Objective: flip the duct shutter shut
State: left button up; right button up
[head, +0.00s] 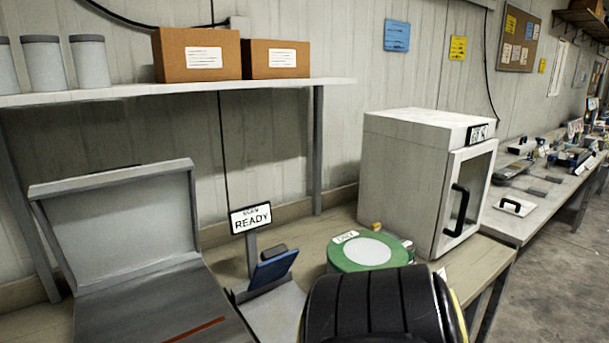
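I cannot make out a part that is clearly the duct shutter. A grey unit (155,307) at the lower left has a light panel (120,228) standing upright at its back, leaning slightly, with a dark flat surface in front. A reddish-brown strip (194,329) lies on that dark surface. Neither of my grippers shows in the head view. A black ribbed rounded shape with a yellow edge fills the bottom centre and hides what is behind it; I cannot tell for sure what it is.
A sign reading READY (250,218) stands by a blue device (273,268). A green round container (367,252) sits before a white cabinet (415,180) with a closed glazed door. A cluttered bench (530,218) runs right.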

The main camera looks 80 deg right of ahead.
aim_at(376, 226)
jog(key=z, duration=3.2)
